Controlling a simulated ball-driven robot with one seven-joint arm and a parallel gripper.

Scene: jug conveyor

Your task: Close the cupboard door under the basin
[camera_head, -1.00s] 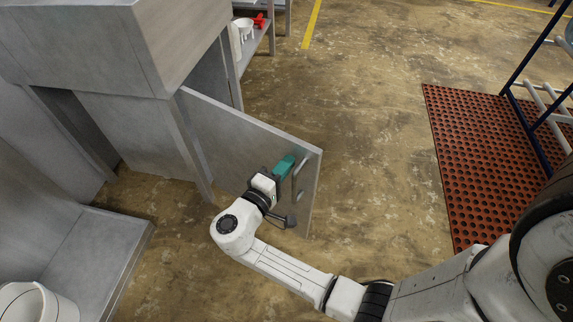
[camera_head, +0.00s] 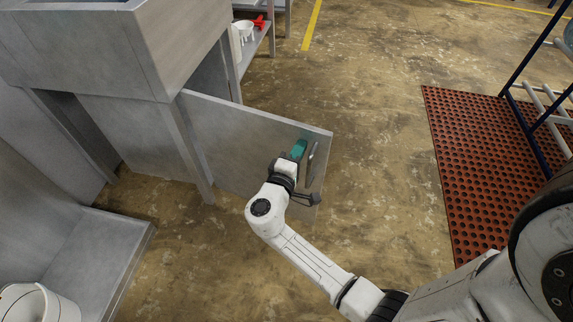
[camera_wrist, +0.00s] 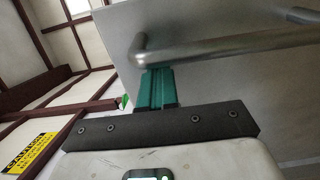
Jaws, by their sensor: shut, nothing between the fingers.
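The cupboard door (camera_head: 240,142) is a flat grey panel. It stands ajar, swung out from the post under the grey basin (camera_head: 110,45), with its free edge to the right. A metal bar handle (camera_head: 312,163) is near that edge. My gripper (camera_head: 299,149) has teal fingers and is shut and empty, on the near side of the door just left of the handle. In the wrist view the fingers (camera_wrist: 157,76) are close to one end of the handle bar (camera_wrist: 225,45), with the door panel (camera_wrist: 200,18) behind. I cannot tell whether they touch it.
A low grey shelf (camera_head: 118,248) with a white bucket (camera_head: 40,303) is at the lower left. A shelf with white and red items (camera_head: 259,22) stands behind the door. A red perforated mat (camera_head: 470,160) and a blue rack (camera_head: 530,70) are right. The floor between is clear.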

